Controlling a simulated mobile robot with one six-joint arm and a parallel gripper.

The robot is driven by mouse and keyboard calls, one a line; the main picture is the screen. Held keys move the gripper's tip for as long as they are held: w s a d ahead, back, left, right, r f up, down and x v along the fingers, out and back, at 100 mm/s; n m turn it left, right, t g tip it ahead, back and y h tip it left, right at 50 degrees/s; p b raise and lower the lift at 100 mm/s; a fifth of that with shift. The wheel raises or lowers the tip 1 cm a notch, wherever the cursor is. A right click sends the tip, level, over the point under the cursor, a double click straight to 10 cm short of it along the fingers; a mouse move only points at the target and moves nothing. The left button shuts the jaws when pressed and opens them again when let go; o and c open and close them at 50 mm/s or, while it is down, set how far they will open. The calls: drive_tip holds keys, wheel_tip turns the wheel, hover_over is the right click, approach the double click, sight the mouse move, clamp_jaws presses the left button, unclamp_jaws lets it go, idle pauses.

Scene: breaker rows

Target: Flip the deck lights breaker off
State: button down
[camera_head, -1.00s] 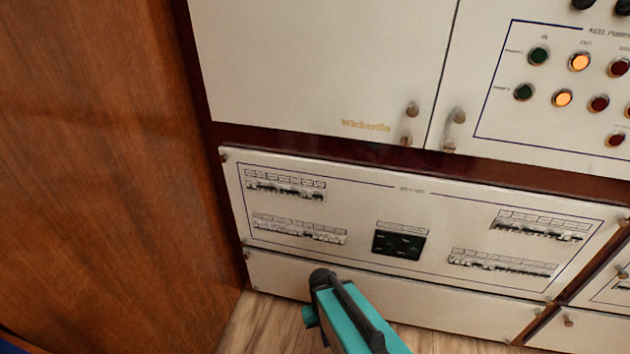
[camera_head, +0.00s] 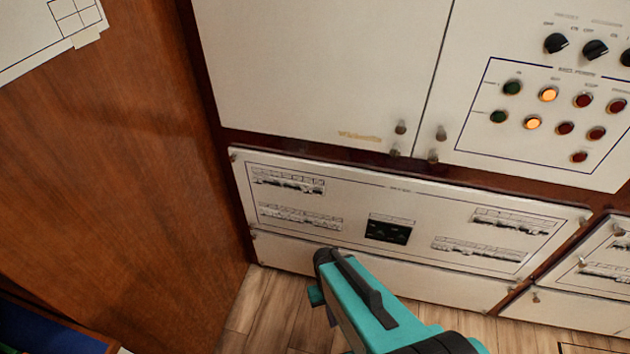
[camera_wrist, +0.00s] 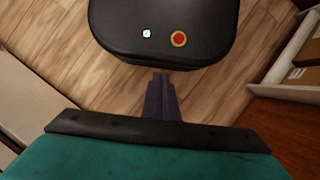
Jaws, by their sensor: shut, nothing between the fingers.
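The breaker panel (camera_head: 350,190) is a low white panel with breaker rows at its upper left (camera_head: 288,184), lower left (camera_head: 300,219), upper right (camera_head: 512,224) and lower right (camera_head: 478,252). Labels are too small to read, so I cannot tell which switch is the deck lights breaker or how it is set. My teal arm stands in front of the panel's lower edge in the head view. My gripper (camera_wrist: 161,80) shows in the wrist view, its dark fingers shut and empty over the wood floor. It is apart from the panel; no breaker shows in the wrist view.
A black block (camera_head: 388,231) sits mid-panel between the rows. White cabinet doors (camera_head: 310,70) and a panel with lit buttons and knobs (camera_head: 550,110) are above. A brown wooden wall (camera_head: 120,180) closes the left side. Wood floor (camera_head: 265,300) is clear below the panel.

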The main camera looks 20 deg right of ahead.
drive_tip(key=s+r+p, duration=0.4)
drive_tip(key=r+p, duration=0.4)
drive_tip(key=shift+s+g+p, duration=0.3)
drive_tip(key=shift+g+p, duration=0.1)
drive_tip(key=shift+s, duration=0.1)
